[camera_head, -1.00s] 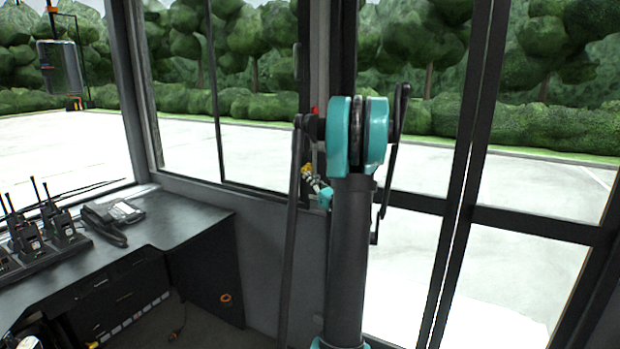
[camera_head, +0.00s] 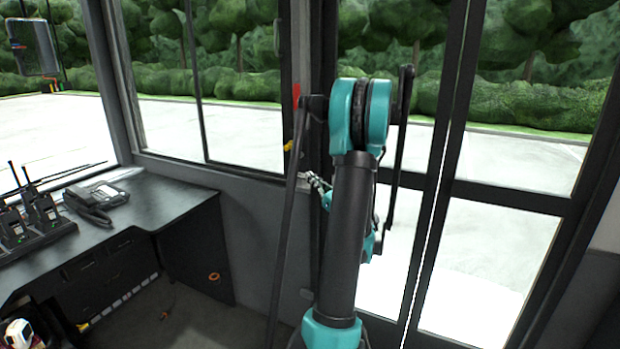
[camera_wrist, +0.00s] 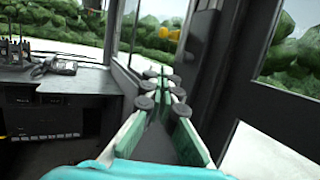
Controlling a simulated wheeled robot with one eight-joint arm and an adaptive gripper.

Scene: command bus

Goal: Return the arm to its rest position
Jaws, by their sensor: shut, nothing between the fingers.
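My gripper (camera_wrist: 160,82) stretches away through the middle of the wrist view, its long green-edged fingers close together. Nothing is held between them. In the head view my gripper (camera_head: 314,181) shows only as a small pale shape beside my arm, near the door post. My arm (camera_head: 350,225) stands upright in front of the glass door, with its teal joint (camera_head: 347,115) at the top. Part of the arm behind that upright link is hidden.
A dark desk (camera_head: 165,180) with a phone (camera_head: 95,200) and radios (camera_head: 40,210) in chargers stands at the left. A dark pole (camera_head: 287,220) rises close beside my arm. A small yellow thing (camera_head: 288,146) is by the door post. The framed glass door (camera_head: 512,197) is at right.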

